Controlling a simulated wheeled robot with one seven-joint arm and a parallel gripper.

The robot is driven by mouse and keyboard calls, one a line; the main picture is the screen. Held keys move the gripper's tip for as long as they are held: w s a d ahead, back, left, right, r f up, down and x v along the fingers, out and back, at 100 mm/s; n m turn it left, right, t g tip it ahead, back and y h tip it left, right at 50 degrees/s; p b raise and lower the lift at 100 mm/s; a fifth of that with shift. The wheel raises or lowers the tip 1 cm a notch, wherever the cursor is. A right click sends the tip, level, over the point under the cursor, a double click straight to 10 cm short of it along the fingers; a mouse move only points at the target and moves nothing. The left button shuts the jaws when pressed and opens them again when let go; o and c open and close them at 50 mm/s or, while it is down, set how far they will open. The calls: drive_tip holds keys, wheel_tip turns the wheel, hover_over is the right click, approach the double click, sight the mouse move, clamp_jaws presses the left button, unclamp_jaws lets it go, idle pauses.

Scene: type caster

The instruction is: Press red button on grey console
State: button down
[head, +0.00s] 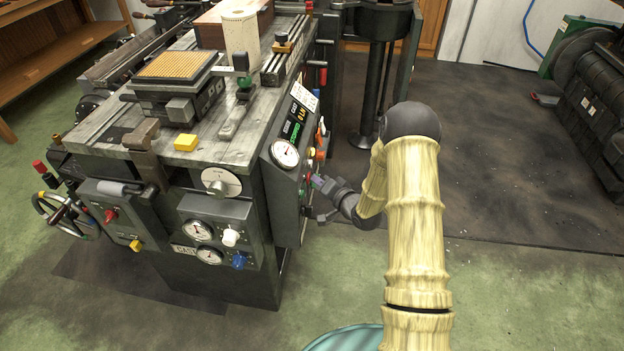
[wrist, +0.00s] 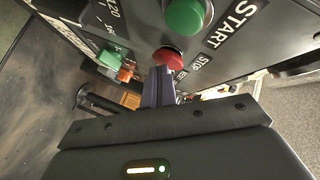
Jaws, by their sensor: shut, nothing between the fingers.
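The grey console (head: 289,196) is on the right side of the type caster in the head view. In the wrist view its panel (wrist: 232,72) fills the upper part. The red button (wrist: 168,58) is beside the printed word STOP, next to a larger green button (wrist: 185,15) by the word START. My gripper (wrist: 163,72) is shut and empty, with its fingertips right at the red button; I cannot tell whether they touch or press it. In the head view my gripper (head: 318,182) reaches the console from the right, and the red button is hard to make out.
A smaller green button (wrist: 109,59) and an orange control (wrist: 125,75) sit left of the fingers in the wrist view. A pressure gauge (head: 285,153) is on the console's upper part. A dark mat (head: 500,170) covers open floor to the right.

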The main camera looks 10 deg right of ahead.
drive_tip(key=shift+a, duration=0.1)
drive_tip(key=shift+w+a+r, duration=0.1)
drive_tip(key=shift+a, duration=0.3)
drive_tip(key=shift+d, duration=0.35)
idle(0.4)
drive_tip(key=s+d+p, duration=0.1)
drive_tip(key=s+d, duration=0.1)
drive_tip(key=d, duration=0.3)
drive_tip(key=shift+d, duration=0.4)
idle(0.7)
